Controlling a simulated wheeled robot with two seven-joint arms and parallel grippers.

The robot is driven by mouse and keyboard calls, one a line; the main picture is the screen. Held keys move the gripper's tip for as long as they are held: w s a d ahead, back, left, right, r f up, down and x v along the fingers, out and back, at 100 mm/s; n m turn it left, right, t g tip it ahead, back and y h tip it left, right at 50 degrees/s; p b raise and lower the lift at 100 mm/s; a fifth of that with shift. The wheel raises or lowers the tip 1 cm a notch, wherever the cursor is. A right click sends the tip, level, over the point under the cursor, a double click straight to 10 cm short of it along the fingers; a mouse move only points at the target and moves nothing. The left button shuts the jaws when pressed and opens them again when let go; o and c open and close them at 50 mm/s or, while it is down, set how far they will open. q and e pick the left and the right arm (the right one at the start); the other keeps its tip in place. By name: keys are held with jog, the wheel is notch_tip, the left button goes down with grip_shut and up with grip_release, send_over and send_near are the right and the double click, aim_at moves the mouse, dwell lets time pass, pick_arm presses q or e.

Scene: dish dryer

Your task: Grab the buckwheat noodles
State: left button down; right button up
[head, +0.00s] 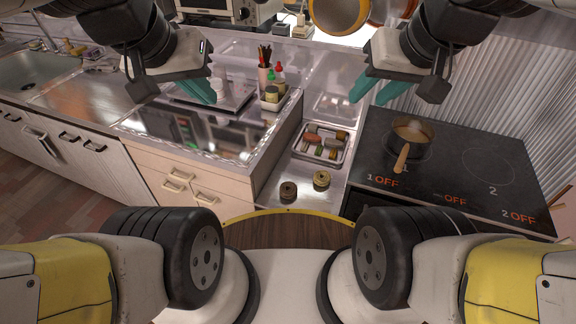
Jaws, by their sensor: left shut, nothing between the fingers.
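I cannot pick out the buckwheat noodles with certainty. A metal tray (300,150) on the counter at centre holds several small brown, green and orange items, too small to name. Two small round containers, one dark (288,190) and one yellowish (321,180), stand in front of the tray. My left gripper (203,92) has teal fingers, is shut and empty, and hangs above the left counter. My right gripper (372,92) hangs between the tray and the stove, touching nothing; its finger gap is unclear.
A pan (412,130) with a wooden handle sits on the black stove (465,165) at right. A sink (28,68) is at far left. The counter's front part is mostly clear.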

pick_arm(q)
jog(key=c, duration=1.9)
grip_release()
jog(key=o, duration=0.3)
jog(key=shift+w+d, duration=0.1)
jog(key=shift+w, duration=0.2)
jog(key=o, duration=1.3)
jog(key=w+d+f+m, duration=0.1)
jog(key=w, duration=0.2)
jog(key=w+d+f+m+g, duration=0.1)
jog(key=w, duration=0.2)
jog(key=w+d+f+m, duration=0.1)
jog(key=w+f, duration=0.1)
jog(key=w, duration=0.1)
jog(key=shift+g+h, duration=0.3)
jog(key=shift+g, duration=0.1)
jog(key=shift+o, duration=0.2)
jog(key=m+g+y, duration=0.3)
jog(key=m+g, duration=0.1)
jog(key=m, duration=0.6)
send_over(288, 187)
notch_tip(288, 187, down, 40)
jog(key=shift+f, duration=4.05)
